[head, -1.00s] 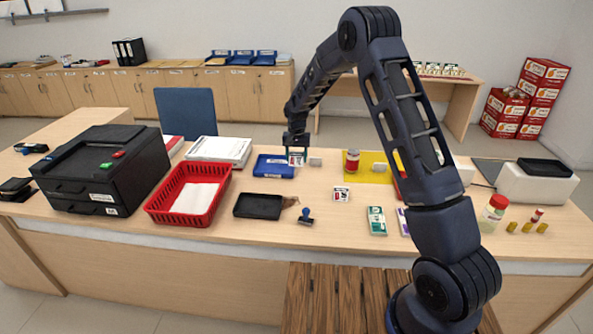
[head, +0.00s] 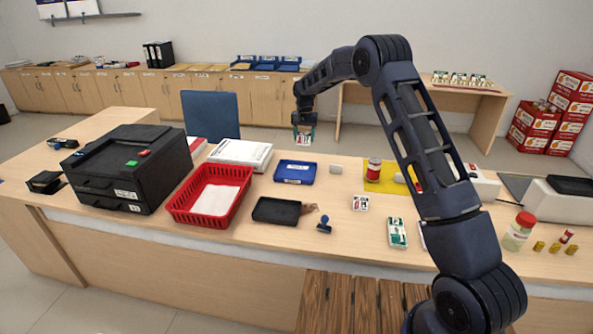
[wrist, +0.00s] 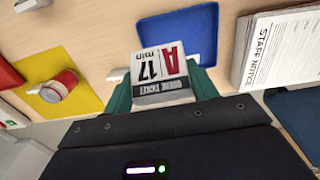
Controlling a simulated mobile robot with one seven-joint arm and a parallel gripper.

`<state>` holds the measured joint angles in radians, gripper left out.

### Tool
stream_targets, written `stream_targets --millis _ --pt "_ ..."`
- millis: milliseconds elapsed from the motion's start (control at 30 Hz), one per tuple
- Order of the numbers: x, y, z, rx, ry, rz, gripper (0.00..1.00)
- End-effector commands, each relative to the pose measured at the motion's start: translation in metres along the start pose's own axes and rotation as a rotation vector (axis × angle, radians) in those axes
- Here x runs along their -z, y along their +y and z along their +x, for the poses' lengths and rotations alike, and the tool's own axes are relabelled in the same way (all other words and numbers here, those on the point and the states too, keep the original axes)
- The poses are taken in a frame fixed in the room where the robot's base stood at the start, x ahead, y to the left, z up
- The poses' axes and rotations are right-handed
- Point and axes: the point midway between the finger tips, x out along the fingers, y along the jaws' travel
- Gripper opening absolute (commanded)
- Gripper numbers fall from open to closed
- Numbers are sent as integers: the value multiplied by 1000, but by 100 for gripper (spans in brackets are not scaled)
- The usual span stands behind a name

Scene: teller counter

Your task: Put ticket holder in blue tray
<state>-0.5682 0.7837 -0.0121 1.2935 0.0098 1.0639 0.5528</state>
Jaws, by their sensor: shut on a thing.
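My gripper (head: 304,130) is shut on the ticket holder (head: 304,141), a small white block with a red "A" and "17" on its face. It is held raised in the air behind the blue tray. In the wrist view the ticket holder (wrist: 164,74) sits between the green fingertips. The blue tray (head: 295,172) lies on the counter, below and slightly left of the gripper in the head view, and looks empty. In the wrist view the blue tray (wrist: 205,30) is just beyond the ticket holder, partly hidden by it.
A white paper stack (head: 240,154) and red basket (head: 208,195) lie left of the tray. A black tray (head: 276,211) is in front.

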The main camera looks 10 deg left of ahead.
Motion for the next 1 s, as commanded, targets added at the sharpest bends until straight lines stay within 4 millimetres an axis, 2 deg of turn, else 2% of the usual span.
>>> stream_targets --millis 100,233,333,800,1000 --pt "12 -11 0 0 0 1 35" --pt "18 -16 2 0 -1 2 35" --pt "19 -16 14 -1 -2 2 35" --pt "18 -16 115 -1 -3 2 35" --pt "19 -16 148 -1 -2 2 35"
